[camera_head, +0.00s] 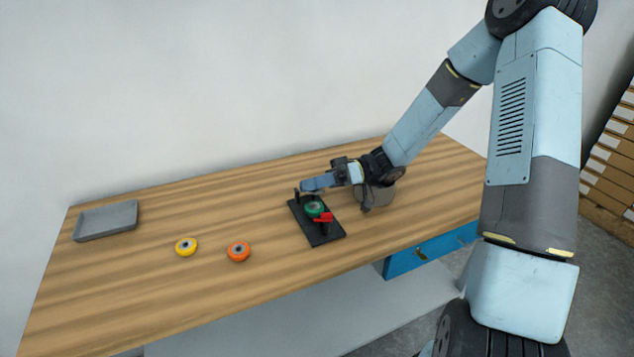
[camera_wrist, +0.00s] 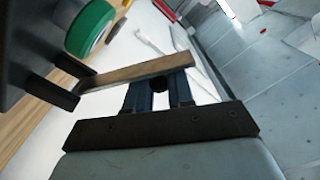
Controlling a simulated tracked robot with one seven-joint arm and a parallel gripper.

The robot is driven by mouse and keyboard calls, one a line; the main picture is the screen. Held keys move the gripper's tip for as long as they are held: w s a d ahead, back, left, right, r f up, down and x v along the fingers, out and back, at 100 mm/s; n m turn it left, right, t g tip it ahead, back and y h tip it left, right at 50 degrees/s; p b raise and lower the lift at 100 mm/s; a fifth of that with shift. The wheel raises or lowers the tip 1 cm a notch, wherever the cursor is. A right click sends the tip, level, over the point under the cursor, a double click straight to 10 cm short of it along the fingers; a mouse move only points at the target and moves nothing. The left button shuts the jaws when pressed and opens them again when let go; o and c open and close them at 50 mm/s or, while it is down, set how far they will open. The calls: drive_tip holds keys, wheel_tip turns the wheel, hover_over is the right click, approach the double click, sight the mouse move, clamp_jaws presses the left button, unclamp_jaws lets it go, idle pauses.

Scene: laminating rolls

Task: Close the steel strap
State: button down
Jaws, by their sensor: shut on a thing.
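The steel strap (camera_wrist: 140,72) shows in the wrist view as a flat bar crossing the tips of my gripper's blue fingers. My gripper (camera_head: 307,186) is shut on it, at the far edge of the black fixture (camera_head: 328,236). The strap's left end in the wrist view meets a black post of the fixture. A green roll (camera_head: 315,208) sits on the fixture, and it also shows in the wrist view (camera_wrist: 90,27). A red part (camera_head: 325,217) is beside the roll. I cannot make out the strap in the head view.
A yellow roll (camera_head: 186,246) and an orange roll (camera_head: 239,251) lie on the wooden table (camera_head: 150,290) left of the fixture. A grey tray (camera_head: 106,220) is at the far left.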

drive_tip(key=shift+w+d+f, duration=0.15)
drive_tip(key=c, duration=1.1)
unclamp_jaws()
drive_tip(key=shift+o, duration=0.2)
drive_tip(key=shift+r, duration=0.65)
drive_tip(key=s+d+r, duration=0.2)
drive_tip(key=s+r, duration=0.3)
drive_tip(key=s, duration=0.1)
drive_tip(key=s+d+r, duration=0.2)
drive_tip(key=s+r, duration=0.4)
drive_tip(key=s, duration=0.1)
drive_tip(key=shift+d+r, duration=0.3)
drive_tip(key=shift+d, duration=0.05)
drive_tip(key=shift+s, duration=0.1)
